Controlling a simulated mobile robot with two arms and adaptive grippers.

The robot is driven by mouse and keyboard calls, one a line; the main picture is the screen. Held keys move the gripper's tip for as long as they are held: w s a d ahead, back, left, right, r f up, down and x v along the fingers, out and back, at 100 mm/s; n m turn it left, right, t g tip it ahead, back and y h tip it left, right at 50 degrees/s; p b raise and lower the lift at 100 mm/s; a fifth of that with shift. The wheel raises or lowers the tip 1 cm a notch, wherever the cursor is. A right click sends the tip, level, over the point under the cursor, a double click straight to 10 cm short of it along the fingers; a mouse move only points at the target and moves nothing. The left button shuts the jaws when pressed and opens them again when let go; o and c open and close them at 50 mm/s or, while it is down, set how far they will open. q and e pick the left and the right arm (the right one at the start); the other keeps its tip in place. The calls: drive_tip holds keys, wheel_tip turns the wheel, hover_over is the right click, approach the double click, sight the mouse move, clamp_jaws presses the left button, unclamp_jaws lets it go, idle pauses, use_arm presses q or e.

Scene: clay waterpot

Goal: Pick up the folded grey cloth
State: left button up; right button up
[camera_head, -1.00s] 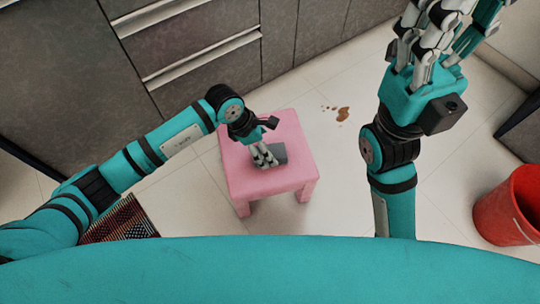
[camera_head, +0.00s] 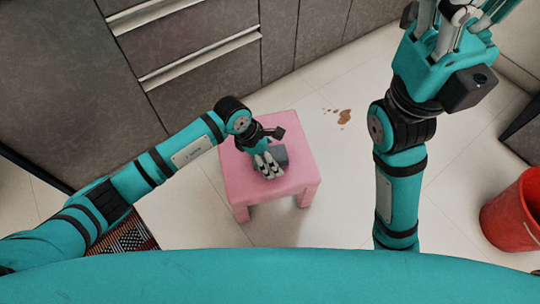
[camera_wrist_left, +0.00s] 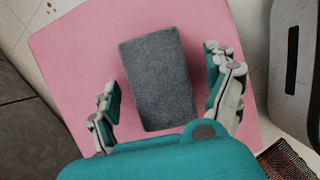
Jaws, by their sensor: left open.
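The folded grey cloth (camera_head: 282,154) lies on the pink stool (camera_head: 240,183), partly hidden behind my left gripper (camera_head: 268,166) in the head view. In the left wrist view the cloth (camera_wrist_left: 158,78) is a dark grey rectangle on the pink seat (camera_wrist_left: 75,55). My left gripper (camera_wrist_left: 163,88) is open, with fingers on both sides of the cloth and a gap at each side. I cannot tell how high the fingertips are above the seat. My right gripper (camera_head: 455,22) is raised at the top right, its fingertips cut off by the frame.
A red bucket (camera_head: 515,220) stands on the floor at the right. Brown spots (camera_head: 343,116) mark the tiles behind the stool. Grey cabinets (camera_head: 190,80) line the back left. A patterned mat (camera_head: 130,236) lies at lower left, partly behind my left arm. Floor right of the stool is clear.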

use_arm(q)
drive_tip(key=shift+f, duration=0.1)
drive_tip(key=shift+c, duration=0.3)
drive_tip(key=shift+a+f, duration=0.1)
drive_tip(key=shift+a, duration=0.05)
drive_tip(key=c, duration=1.2)
